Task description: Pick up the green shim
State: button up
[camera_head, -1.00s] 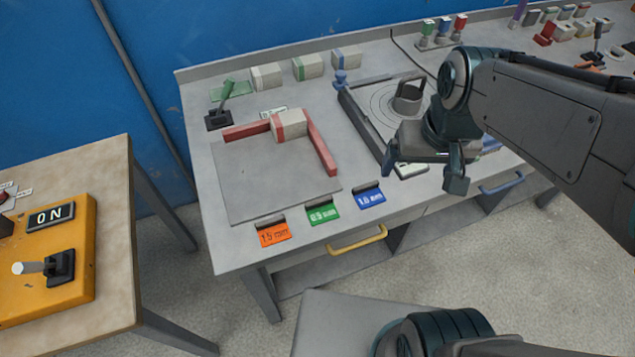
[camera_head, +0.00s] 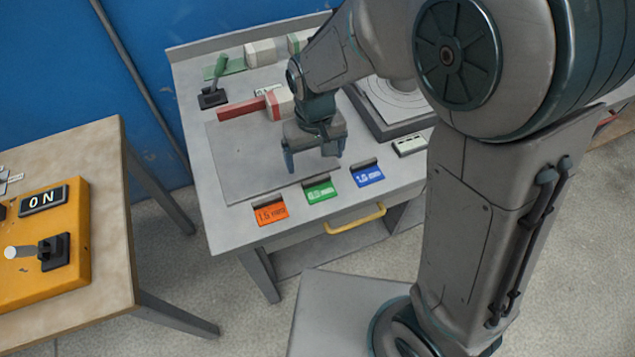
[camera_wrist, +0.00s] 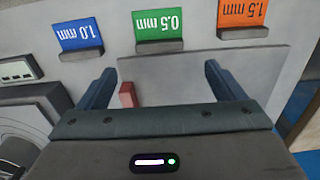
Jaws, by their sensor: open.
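The green shim (camera_head: 320,191), marked 0.5 mm, lies at the front edge of the workbench between the orange 1.5 mm shim (camera_head: 270,213) and the blue 1.0 mm shim (camera_head: 367,175). A small dark block sits at its back edge. In the wrist view the green shim (camera_wrist: 160,25) is beyond the fingertips, near the middle. My gripper (camera_head: 316,164) is open and empty above the grey plate, just behind the green shim. In the wrist view its two fingers (camera_wrist: 160,82) stand wide apart with nothing between them touching.
A small display device (camera_head: 410,145) lies right of the blue shim. A yellow handle (camera_head: 355,219) juts from the bench front. My arm hides much of the bench's right side.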

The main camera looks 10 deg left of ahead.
aim_at(315, 178)
jog(key=shift+f+p, duration=0.4)
jog(key=shift+f, duration=3.1)
jog(key=shift+s, duration=0.1)
jog(key=c, duration=1.1)
